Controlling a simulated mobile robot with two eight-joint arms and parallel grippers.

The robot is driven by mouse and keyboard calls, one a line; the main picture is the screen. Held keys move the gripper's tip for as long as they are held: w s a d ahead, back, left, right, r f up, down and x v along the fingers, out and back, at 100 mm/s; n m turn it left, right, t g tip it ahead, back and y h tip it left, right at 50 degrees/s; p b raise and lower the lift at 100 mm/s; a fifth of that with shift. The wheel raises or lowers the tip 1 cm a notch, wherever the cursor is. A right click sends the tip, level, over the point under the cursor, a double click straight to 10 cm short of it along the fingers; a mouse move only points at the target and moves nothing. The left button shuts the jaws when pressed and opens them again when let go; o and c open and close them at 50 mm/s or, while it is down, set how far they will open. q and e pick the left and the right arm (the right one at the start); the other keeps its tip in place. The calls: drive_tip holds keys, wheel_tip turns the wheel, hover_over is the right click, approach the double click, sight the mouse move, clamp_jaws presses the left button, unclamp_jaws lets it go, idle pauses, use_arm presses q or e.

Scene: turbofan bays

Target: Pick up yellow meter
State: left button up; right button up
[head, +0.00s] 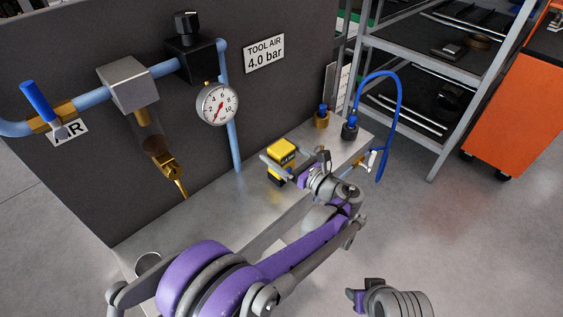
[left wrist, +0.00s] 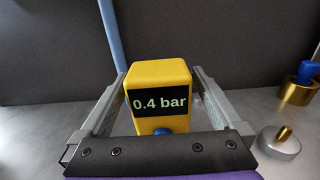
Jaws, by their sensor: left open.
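The yellow meter (head: 282,148) stands upright on the metal bench (head: 205,215) against the dark panel. In the left wrist view the meter (left wrist: 160,77) shows a black display reading "0.4 bar" and a blue spot low on its front. My left gripper (head: 283,160) is open at the meter, with one finger on each side of it. In the left wrist view a narrow gap shows between the meter and each finger. The meter's lower part is hidden by the gripper. My right gripper (head: 362,291) is at the bottom right, away from the bench; its finger opening is unclear.
A dial gauge (head: 217,104) and blue pipe (head: 233,140) are on the panel behind. Right of the meter are a brass fitting with a blue top (head: 321,117) and a blue hose (head: 388,75). A grey shelf rack (head: 448,130) and orange cabinet (head: 510,110) stand farther right.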

use_arm(q)
drive_tip(key=x, duration=0.3)
drive_tip(key=shift+s, duration=0.1)
drive_tip(key=shift+c, duration=0.3)
